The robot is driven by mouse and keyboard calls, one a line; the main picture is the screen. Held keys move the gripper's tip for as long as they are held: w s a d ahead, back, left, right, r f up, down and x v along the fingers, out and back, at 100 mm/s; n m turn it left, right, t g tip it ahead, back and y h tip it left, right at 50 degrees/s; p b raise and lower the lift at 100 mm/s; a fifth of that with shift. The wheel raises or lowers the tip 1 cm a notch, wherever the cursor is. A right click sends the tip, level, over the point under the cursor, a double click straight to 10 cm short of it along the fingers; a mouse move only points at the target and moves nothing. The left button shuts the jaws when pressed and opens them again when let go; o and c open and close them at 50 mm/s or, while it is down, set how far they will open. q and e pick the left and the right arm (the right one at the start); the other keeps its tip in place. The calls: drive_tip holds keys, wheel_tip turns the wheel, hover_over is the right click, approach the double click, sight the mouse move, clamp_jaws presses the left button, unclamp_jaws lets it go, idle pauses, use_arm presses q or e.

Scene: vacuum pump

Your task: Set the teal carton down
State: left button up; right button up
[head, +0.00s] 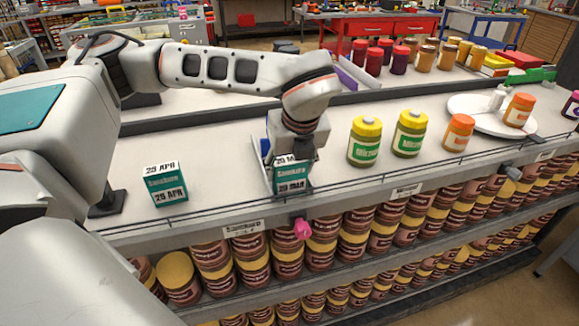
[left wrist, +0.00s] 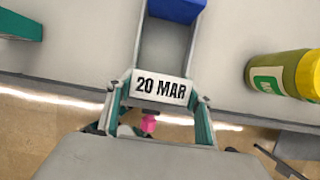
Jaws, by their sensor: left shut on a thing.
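My left gripper (head: 290,168) points down at the front of the upper shelf, its fingers shut on the two sides of a teal carton (head: 291,185). The carton has a white top and a white date band reading 20 MAR. In the left wrist view its white top (left wrist: 160,88) sits between the fingers. The carton is upright near the shelf's front edge; I cannot tell whether its base touches the shelf. My right gripper is not in view.
A pink object (head: 302,228) hangs below the shelf edge. The shelf between the cartons is clear.

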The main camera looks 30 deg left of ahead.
use_arm(q)
drive_tip(key=o, duration=1)
drive_tip(key=shift+o, duration=0.2)
drive_tip(key=shift+d+r, duration=0.1)
drive_tip(key=shift+r, duration=0.25)
drive_tip(key=v, duration=1.1)
drive_tip(key=shift+s+r+b, duration=0.15)
drive_tip(key=shift+s+b, duration=0.05)
drive_tip(key=shift+b, duration=0.15)
drive_tip(key=shift+s, duration=0.1)
